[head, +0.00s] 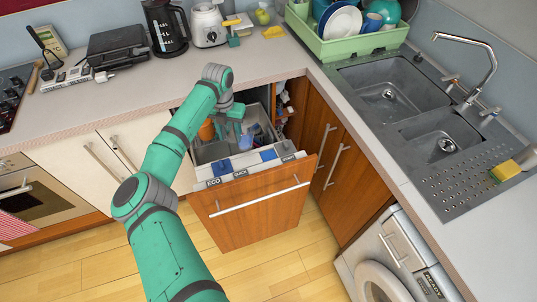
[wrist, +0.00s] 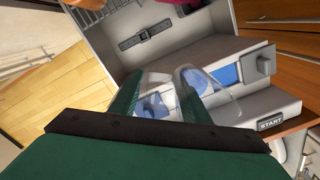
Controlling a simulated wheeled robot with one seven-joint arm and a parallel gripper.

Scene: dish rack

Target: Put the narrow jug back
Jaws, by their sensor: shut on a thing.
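In the wrist view, my gripper (wrist: 157,95) is shut on a clear, see-through jug (wrist: 158,78). A clear loop like its handle shows to the right of the fingers (wrist: 232,100). In the head view, my gripper (head: 243,130) is down at the open pull-out unit (head: 250,205), above or inside its grey tub. The jug is too small and too covered by the arm to make out clearly there. Whether it touches the tub cannot be told.
The unit's front edge carries blue patches and labels (head: 213,183). An orange item (head: 206,130) stands in the tub. The double sink (head: 388,95) is at right.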

